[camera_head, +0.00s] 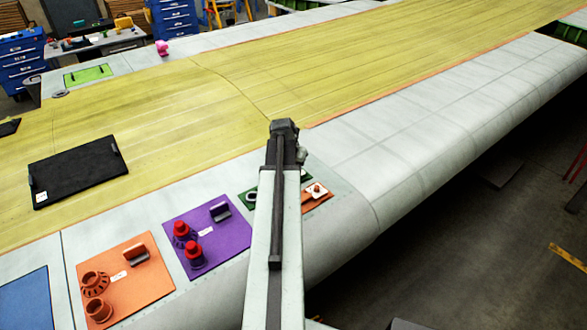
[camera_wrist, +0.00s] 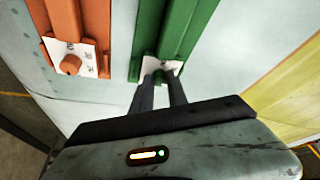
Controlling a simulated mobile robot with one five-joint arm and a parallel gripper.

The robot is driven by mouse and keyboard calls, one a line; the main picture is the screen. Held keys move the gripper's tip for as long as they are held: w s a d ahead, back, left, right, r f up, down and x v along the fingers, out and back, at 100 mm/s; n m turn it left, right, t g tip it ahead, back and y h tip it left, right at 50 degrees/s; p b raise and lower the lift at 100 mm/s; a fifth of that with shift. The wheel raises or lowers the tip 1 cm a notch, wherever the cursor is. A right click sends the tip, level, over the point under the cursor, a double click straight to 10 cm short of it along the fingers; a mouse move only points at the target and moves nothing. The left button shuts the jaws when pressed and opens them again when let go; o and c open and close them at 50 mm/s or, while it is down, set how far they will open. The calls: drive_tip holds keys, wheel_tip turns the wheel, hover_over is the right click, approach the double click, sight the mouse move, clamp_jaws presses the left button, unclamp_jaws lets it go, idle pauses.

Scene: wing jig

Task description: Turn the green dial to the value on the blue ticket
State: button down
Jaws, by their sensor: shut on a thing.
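In the wrist view a green strip panel (camera_wrist: 176,35) bears a small white dial plate (camera_wrist: 176,67). My gripper (camera_wrist: 159,80) reaches onto this plate, its two dark fingers shut on the green dial, which is mostly hidden between the fingertips. The marks on the plate and the dial's setting cannot be read. In the head view part of the green panel (camera_head: 247,199) shows left of my arm, which hides the dial and my gripper. I cannot make out a blue ticket in either view.
Beside the green panel, an orange panel (camera_wrist: 82,15) has a white plate with an orange dial (camera_wrist: 70,64). In the head view a purple board (camera_head: 229,236), an orange board (camera_head: 136,258) and a blue mat (camera_head: 25,302) lie along the wing edge. A black tray (camera_head: 80,170) lies farther in.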

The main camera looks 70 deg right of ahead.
drive_tip(key=n, duration=0.1)
drive_tip(key=n+t, duration=0.1)
drive_tip(key=n, duration=0.2)
drive_tip(key=shift+s+n+t, duration=0.25)
drive_tip(key=shift+n+t, duration=0.05)
drive_tip(key=shift+t, duration=0.1)
drive_tip(key=n, duration=0.2)
drive_tip(key=n+t, duration=0.1)
drive_tip(key=n, duration=0.1)
drive_tip(key=shift+s+d+t+y, duration=0.1)
drive_tip(key=shift+d+t+y, duration=0.05)
drive_tip(key=shift+t+y, duration=0.2)
drive_tip(key=shift+n, duration=0.3)
drive_tip(key=shift+y, duration=0.25)
drive_tip(key=c, duration=1.3)
unclamp_jaws()
drive_tip(key=shift+r, duration=0.1)
